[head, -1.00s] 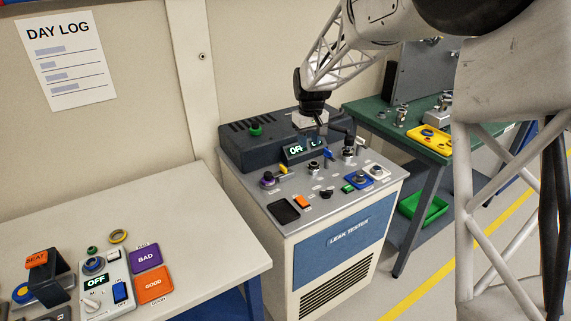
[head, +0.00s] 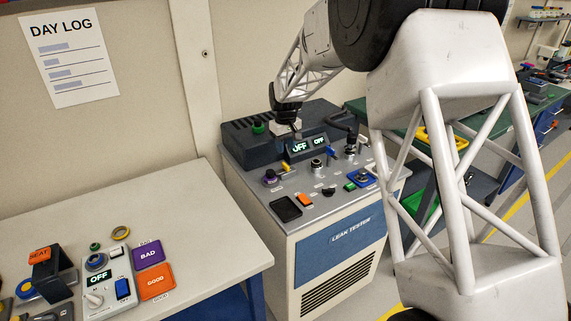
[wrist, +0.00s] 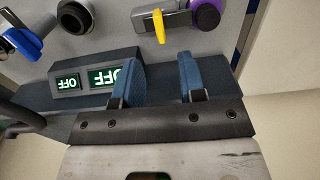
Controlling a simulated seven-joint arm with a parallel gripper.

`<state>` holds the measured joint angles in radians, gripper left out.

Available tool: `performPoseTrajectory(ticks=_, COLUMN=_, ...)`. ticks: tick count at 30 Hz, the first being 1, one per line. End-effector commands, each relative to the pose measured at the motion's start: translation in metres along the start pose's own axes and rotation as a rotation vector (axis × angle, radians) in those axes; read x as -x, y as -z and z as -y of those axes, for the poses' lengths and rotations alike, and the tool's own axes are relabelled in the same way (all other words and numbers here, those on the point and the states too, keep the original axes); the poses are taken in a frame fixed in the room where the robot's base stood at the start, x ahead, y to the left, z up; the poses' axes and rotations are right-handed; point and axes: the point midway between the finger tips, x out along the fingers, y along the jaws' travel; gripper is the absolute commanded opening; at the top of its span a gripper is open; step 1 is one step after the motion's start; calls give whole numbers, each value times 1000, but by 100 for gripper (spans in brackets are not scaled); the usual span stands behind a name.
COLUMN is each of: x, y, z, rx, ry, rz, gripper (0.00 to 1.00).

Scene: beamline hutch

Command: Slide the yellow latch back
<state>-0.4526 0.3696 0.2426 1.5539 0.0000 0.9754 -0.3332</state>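The yellow latch (head: 286,166) is a small bar on the top panel of the leak tester (head: 340,238), beside a purple-collared knob (head: 270,177). In the wrist view the yellow latch (wrist: 159,27) hangs from a grey block, just beyond my fingers. My gripper (wrist: 160,78) is open, its two blue-padded fingers apart with nothing between them. In the head view my gripper (head: 297,132) is above the back of the panel by the OFF displays, apart from the latch. The fingertips are hard to make out there.
The OFF display housing (wrist: 95,75) is close beside one finger. A blue-handled lever (head: 331,152) and several knobs stand on the panel to the right. A cream table (head: 190,210) with a meter box and BAD and GOOD pads is at left.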

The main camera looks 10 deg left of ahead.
Motion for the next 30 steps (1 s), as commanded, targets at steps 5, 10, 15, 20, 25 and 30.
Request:
performPoseTrajectory(ticks=5, x=-7, y=0, z=0, rx=0, ry=0, rz=1, gripper=37)
performPoseTrajectory(ticks=10, x=-22, y=0, z=0, rx=0, ry=1, rz=2, gripper=37)
performPoseTrajectory(ticks=15, x=-42, y=0, z=0, rx=0, ry=1, rz=2, gripper=37)
performPoseTrajectory(ticks=20, x=-61, y=0, z=0, rx=0, ry=0, rz=1, gripper=37)
performPoseTrajectory(ticks=25, x=-73, y=0, z=0, rx=0, ry=0, rz=0, gripper=37)
performPoseTrajectory(ticks=30, x=-77, y=0, z=0, rx=0, ry=0, rz=0, gripper=37)
